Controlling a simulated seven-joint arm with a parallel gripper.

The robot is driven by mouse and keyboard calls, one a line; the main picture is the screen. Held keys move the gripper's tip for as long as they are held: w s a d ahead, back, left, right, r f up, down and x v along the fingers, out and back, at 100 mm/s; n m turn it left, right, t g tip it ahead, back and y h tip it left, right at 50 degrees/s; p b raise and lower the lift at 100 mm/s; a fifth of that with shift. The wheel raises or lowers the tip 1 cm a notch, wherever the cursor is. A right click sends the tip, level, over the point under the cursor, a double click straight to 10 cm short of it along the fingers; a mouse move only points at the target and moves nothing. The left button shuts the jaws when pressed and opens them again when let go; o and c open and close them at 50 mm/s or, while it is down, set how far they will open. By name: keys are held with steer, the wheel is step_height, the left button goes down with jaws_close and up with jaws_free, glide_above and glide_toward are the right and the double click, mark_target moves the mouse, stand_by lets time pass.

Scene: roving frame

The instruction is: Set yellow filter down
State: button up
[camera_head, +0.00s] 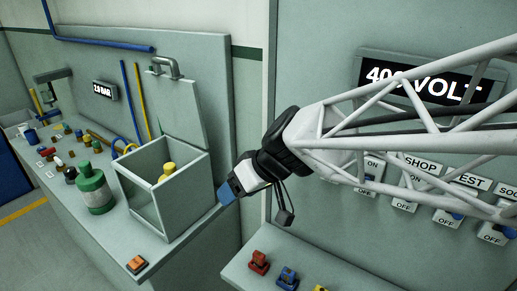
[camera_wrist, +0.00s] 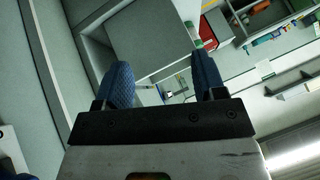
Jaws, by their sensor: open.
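A yellow, round-topped piece (camera_head: 168,169), which looks like the yellow filter, is inside a grey open-topped box (camera_head: 182,197) on the left bench. Its lower part is hidden by the box wall, so I cannot tell what it rests on. My gripper (camera_head: 226,193) is just right of the box, outside it and apart from the yellow piece. In the wrist view my gripper (camera_wrist: 164,80) has its two blue fingers spread wide with nothing between them. The yellow piece does not show in the wrist view.
The box's raised lid (camera_head: 178,105) stands behind it. A green bottle (camera_head: 95,191) is left of the box, and an orange switch (camera_head: 137,265) is in front. Several small parts line the far bench. Red (camera_head: 259,262) and blue (camera_head: 288,277) parts sit on the right-hand ledge.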

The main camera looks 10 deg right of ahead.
steer(key=s+d+f+m+g+h, duration=0.1)
steer(key=s+d+m+h, duration=0.5)
steer(key=s+d, duration=0.6)
steer(key=shift+d+f+m+h, duration=0.2)
steer(key=shift+d+m+h, duration=0.2)
steer(key=shift+d+h, duration=0.3)
steer(key=shift+d, duration=0.1)
